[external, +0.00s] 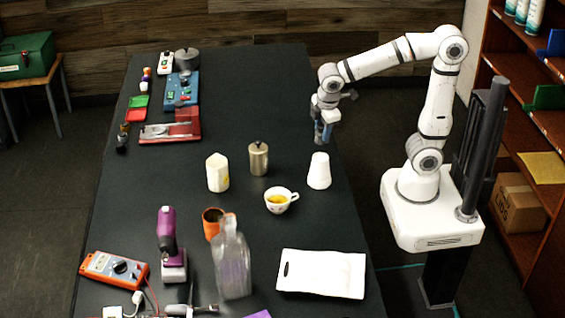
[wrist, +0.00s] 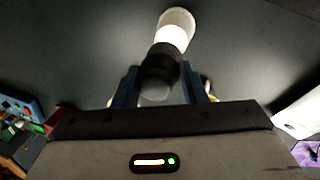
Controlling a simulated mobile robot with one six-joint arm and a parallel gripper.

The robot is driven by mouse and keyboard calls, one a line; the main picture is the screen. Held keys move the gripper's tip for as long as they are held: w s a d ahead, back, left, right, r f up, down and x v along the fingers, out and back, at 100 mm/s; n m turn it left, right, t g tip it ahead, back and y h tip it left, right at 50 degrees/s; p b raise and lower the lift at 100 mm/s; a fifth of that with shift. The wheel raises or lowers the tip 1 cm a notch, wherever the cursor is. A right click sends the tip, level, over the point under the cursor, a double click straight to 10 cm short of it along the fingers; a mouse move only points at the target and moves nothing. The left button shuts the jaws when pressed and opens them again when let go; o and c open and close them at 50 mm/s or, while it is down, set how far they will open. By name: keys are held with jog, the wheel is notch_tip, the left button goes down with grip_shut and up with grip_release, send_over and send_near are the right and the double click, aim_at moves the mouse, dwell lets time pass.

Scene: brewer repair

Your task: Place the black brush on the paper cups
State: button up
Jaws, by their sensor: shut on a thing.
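The black brush (wrist: 160,72) is between the two blue fingers of my gripper (wrist: 159,68) in the wrist view. My gripper, shut on it, also shows in the external view (external: 321,137), pointing down near the table's right edge. The brush cannot be made out there. The white paper cups (external: 319,172) stand as an upside-down stack on the table, just nearer the camera than my gripper. They also show in the wrist view (wrist: 175,28), beyond the brush, which overlaps their lower part in the picture. I cannot tell the gap between brush and cups.
A cup with yellow liquid (external: 279,201), a metal canister (external: 258,159) and a white candle-like block (external: 217,173) stand left of the cups. A white tray (external: 335,274) lies nearer the camera. A clear bottle (external: 232,265) stands left of the tray.

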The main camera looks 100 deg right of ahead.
aim_at(322, 144)
jog(key=shift+f, duration=3.15)
jog(key=shift+f, duration=0.1)
jog(key=o, duration=1.1)
notch_tip(322, 144, up, 12)
jog(key=a, duration=0.2)
jog(key=s+a+f+m+t, duration=0.1)
jog(key=s+f, duration=0.1)
jog(key=s, duration=0.1)
jog(key=s+a+f+m+y, duration=0.1)
jog(key=s+f, duration=0.2)
jog(key=s+a+f+m+t+y, duration=0.1)
jog(key=s+a+f, duration=0.1)
jog(key=s, duration=0.2)
jog(key=shift+f+m+t, duration=0.2)
jog(key=shift+m+t, duration=0.1)
